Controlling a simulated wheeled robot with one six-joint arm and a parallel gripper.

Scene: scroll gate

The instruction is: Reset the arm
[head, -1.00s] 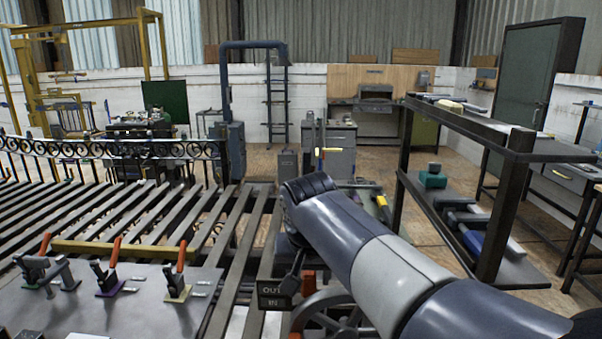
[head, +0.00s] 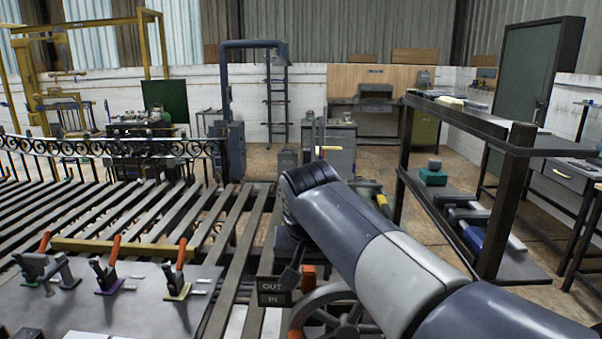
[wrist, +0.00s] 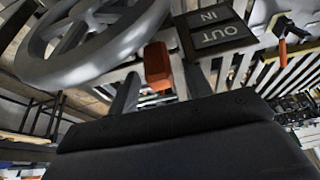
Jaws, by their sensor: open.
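My arm (head: 370,249) reaches in from the lower right in the head view, with its bend above the slatted table. My gripper (wrist: 160,88) is open in the wrist view, its two fingers apart. A red-orange block-like part (wrist: 157,66) shows between and beyond the fingers, and I cannot tell that anything touches it. A grey handwheel (wrist: 90,45) is at the upper left of the wrist view and also shows in the head view (head: 322,314). The dark OUT/IN sign (head: 272,291) is beside it and shows upside down in the wrist view (wrist: 216,30).
A metal plate with several red-handled toggle clamps (head: 115,265) lies at the lower left on the slatted table (head: 232,245). A scrollwork gate (head: 110,148) stands behind. A dark shelf rack (head: 480,124) stands close at the right of my arm. Open floor (head: 380,160) lies beyond.

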